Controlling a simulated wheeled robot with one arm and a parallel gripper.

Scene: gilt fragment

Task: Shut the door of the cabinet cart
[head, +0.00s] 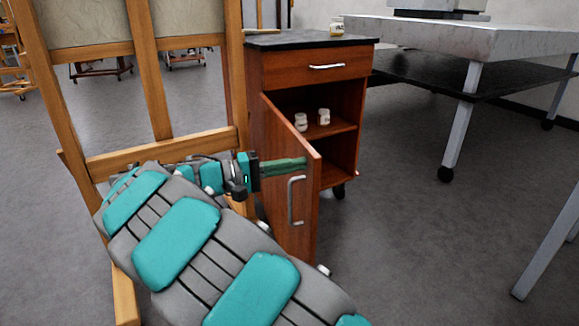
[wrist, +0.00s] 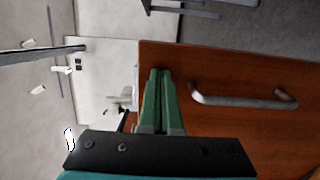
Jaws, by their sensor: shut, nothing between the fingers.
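The cabinet cart (head: 309,66) is reddish-brown wood with a dark top, a drawer and an open compartment below. Its door (head: 285,195) stands open, swung out toward me, with a metal bar handle (head: 292,201) on its outer face. My gripper (head: 305,163) has green fingers, shut and empty, level with the upper part of the door near its handle. In the wrist view the fingers (wrist: 158,72) lie in front of the door (wrist: 235,110), beside the handle (wrist: 242,100) and close to the door's edge. I cannot tell whether they touch the door.
Two white jars (head: 323,117) stand on the cart's inner shelf, and another jar (head: 336,26) is on top. A wooden easel (head: 150,75) stands close at the left of the cart. A grey table (head: 470,36) is at the right. The floor (head: 415,220) right of the door is clear.

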